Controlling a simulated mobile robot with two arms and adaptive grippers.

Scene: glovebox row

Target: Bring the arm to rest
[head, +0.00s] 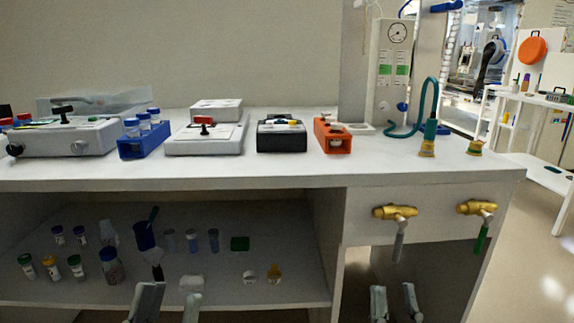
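My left gripper (169,304) shows at the bottom edge of the head view, left of centre. Its two grey fingers are apart with nothing between them. It is in front of the lower shelf. My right gripper (395,303) shows at the bottom edge, right of centre. Its two fingers are also apart and empty, below the bench's right front panel. Most of both arms is out of the picture. Neither gripper appears to touch anything.
The white bench (280,172) carries several devices, a blue rack (143,146) and an orange block (333,137). The lower shelf (215,286) holds several jars and vials. Two brass valves (395,212) (477,208) stick out from the front panel. Open floor (535,270) lies at right.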

